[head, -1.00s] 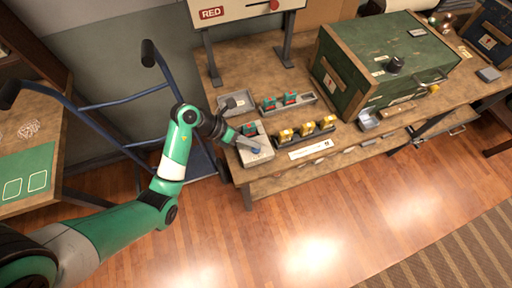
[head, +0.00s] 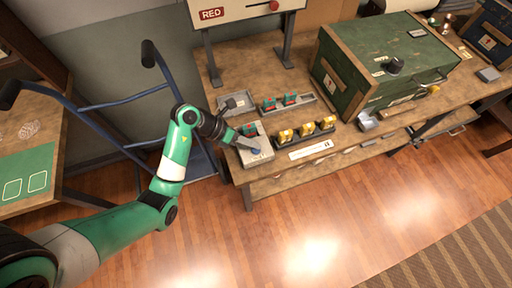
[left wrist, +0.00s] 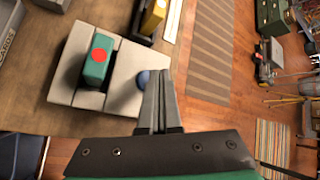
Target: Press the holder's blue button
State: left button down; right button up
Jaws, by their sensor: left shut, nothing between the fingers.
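The holder (head: 262,157) is a light grey block at the left front corner of the workbench. In the left wrist view the holder (left wrist: 125,75) carries a green piece with a red dot (left wrist: 98,62) in its slot. Its blue button (head: 256,151) is a round dome on the front part; the button also shows in the left wrist view (left wrist: 143,79), partly hidden by the fingers. My left gripper (head: 250,147) is shut and empty, its tips right at the button. The left gripper's fingers (left wrist: 158,85) overlap the button's right side; I cannot tell whether they touch. My right gripper is not in view.
A rack of yellow pieces (head: 307,132) stands right beside the holder. Behind are a grey tray (head: 236,103) and a rack of green and red pieces (head: 289,102). A large green chest (head: 380,65) fills the bench's right. A blue cart frame (head: 118,102) stands left.

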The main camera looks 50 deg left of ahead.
aim_at(252, 150)
pick_arm(q)
jog(key=shift+f, duration=0.1)
dwell(0.7)
jog(key=shift+f, duration=0.25)
jog(key=shift+f, duration=0.55)
dwell(0.7)
jog(key=shift+r+p, duration=0.9)
jog(key=shift+p, duration=0.3)
notch_tip(252, 150, up, 5)
jog(key=p, duration=0.6)
jog(key=shift+r, duration=0.1)
